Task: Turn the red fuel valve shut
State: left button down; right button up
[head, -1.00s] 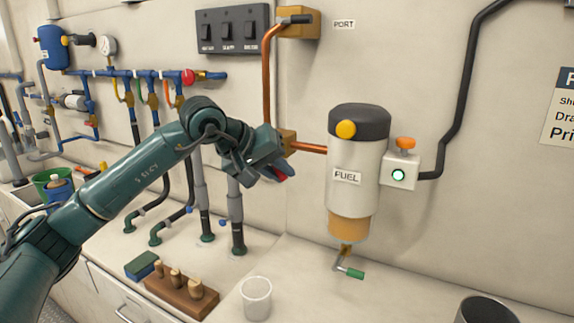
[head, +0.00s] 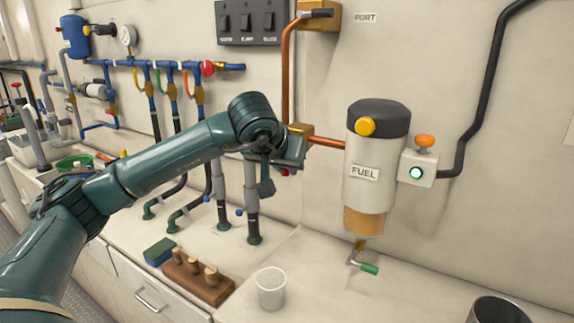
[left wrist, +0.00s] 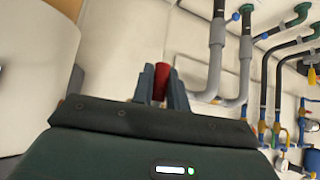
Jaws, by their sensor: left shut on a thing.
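The red fuel valve handle (left wrist: 160,82) is between the two fingers of my left gripper (left wrist: 161,90) in the left wrist view. The gripper is shut on it. In the head view, my left gripper (head: 288,164) is just below the brass valve block (head: 300,131) on the copper pipe. Only a small red bit of the handle (head: 285,172) shows there; the wrist hides the rest, so its angle is hard to tell. The pipe runs right to the white canister (head: 368,190) labelled FUEL. My right gripper is not in view.
Grey vertical pipes (head: 251,195) stand close behind my left wrist. A white box (head: 417,170) with an orange knob and green light is right of the canister. A white cup (head: 271,288) and wooden block with pegs (head: 198,278) sit on the counter below.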

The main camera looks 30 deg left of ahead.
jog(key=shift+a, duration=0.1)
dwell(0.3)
pick_arm(q)
jog(key=c, duration=1.4)
grip_release()
jog(key=shift+s+r, duration=0.3)
jog(key=shift+r, duration=0.05)
jog(key=b+v, duration=0.1)
jog(key=v, duration=1.1)
jog(key=shift+s, duration=0.15)
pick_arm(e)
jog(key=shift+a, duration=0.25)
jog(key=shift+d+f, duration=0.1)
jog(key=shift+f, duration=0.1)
